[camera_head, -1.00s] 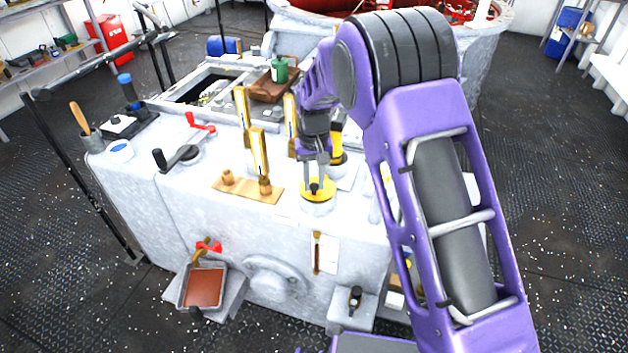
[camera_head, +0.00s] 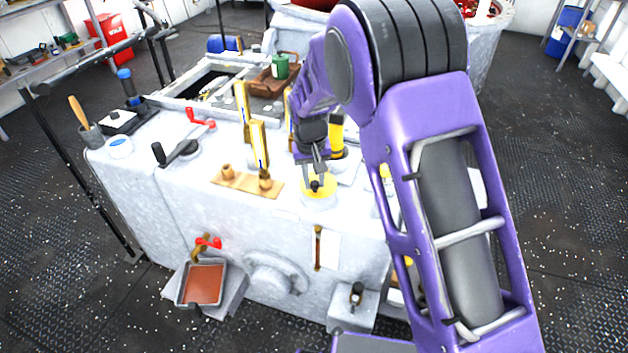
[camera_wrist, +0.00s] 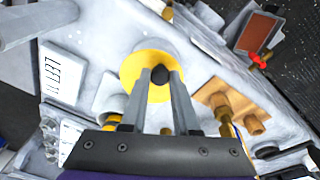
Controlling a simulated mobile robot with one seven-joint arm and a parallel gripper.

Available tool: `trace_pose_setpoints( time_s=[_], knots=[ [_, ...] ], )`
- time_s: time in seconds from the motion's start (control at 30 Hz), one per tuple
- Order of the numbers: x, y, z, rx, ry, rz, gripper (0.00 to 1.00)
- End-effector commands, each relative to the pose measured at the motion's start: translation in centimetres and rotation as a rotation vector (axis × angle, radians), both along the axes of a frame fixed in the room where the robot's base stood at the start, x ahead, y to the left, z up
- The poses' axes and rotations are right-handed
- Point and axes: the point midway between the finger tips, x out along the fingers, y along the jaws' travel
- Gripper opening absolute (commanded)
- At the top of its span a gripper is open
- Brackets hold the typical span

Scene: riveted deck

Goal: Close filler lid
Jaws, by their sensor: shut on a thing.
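The filler lid (camera_head: 322,188) is a round yellow disc with a dark knob, on a short pale round neck on top of the grey machine block (camera_head: 215,190). It lies flat over the neck, as far as I can see. In the wrist view the yellow lid (camera_wrist: 131,68) shows around the fingertips. My gripper (camera_head: 314,182) points down and is shut on the dark knob (camera_wrist: 160,74), with one finger on each side. The seam under the lid is too small to make out.
A black crank handle (camera_head: 178,152) and a red handle (camera_head: 203,121) sit further left. The block's front edge is close.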

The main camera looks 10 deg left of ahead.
Motion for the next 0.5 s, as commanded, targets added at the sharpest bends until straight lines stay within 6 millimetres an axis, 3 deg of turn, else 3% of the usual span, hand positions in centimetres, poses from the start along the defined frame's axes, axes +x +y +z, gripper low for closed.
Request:
trace_pose_setpoints(
  time_s=[0.1, 0.13, 0.3, 0.5],
  knots=[
    [-0.05, 0.00, -0.06, -0.001, 0.002, 0.000, 0.00],
    [-0.04, 0.00, -0.07, -0.001, 0.002, 0.000, 0.31],
    [-0.05, 0.00, -0.07, 0.000, 0.002, 0.000, 0.59],
    [-0.05, 0.00, -0.05, 0.000, 0.003, 0.000, 0.59]
  ],
)
